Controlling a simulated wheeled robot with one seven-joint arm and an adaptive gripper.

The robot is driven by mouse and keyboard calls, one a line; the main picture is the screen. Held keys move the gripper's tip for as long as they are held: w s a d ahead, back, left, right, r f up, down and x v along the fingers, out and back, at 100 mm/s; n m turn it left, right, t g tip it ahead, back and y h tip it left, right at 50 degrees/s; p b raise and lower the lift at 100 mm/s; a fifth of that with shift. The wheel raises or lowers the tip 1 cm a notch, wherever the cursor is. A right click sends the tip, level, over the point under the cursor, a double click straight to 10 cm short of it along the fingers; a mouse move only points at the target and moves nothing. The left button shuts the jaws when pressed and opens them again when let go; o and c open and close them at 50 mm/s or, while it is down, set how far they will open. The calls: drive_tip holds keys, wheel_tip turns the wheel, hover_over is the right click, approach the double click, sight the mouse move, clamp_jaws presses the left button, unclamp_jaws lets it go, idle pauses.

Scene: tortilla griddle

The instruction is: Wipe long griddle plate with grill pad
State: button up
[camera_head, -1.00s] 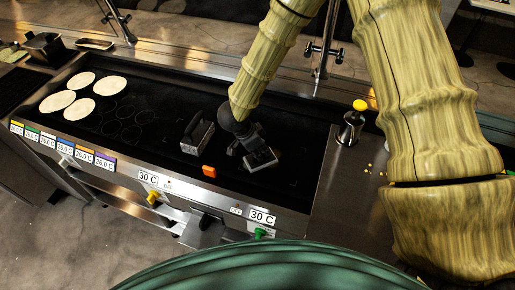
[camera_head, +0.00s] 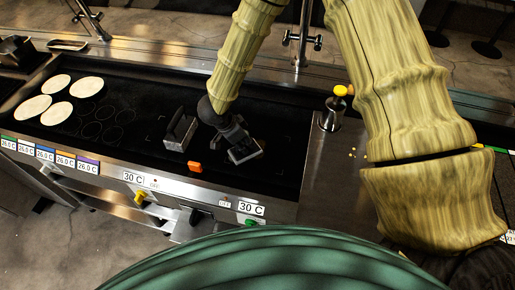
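The long black griddle plate (camera_head: 285,125) runs across the view, with its steel front edge towards me. My gripper (camera_head: 244,151) is low over the right half of the plate, seen from above and small. A grey flat-ended shape shows at its tip; I cannot tell whether it is the fingers or something held. A grey block with a dark handle (camera_head: 180,132), possibly the grill pad or a press, stands on the plate just left of my gripper, apart from it. A small orange piece (camera_head: 195,167) is at the plate's front edge.
Several pale tortillas (camera_head: 56,86) lie on the plate's left end, beside dark ring marks (camera_head: 97,124). A steel shaker with a yellow top (camera_head: 332,114) stands right of the plate. A metal post (camera_head: 302,40) rises behind. The plate's right end looks clear.

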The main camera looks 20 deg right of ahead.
drive_tip(key=shift+r+p, duration=0.4)
drive_tip(key=shift+p, duration=0.25)
idle(0.4)
clamp_jaws()
drive_tip(key=shift+w+d+p, duration=0.55)
drive_tip(key=shift+w+d, duration=0.2)
drive_tip(key=shift+w, duration=0.25)
drive_tip(key=shift+w+d+p, duration=0.55)
drive_tip(key=shift+w+d, duration=0.2)
drive_tip(key=shift+w, duration=0.25)
drive_tip(key=shift+w+d+p, duration=0.5)
drive_tip(key=shift+w+d, duration=0.05)
drive_tip(key=shift+w, duration=0.25)
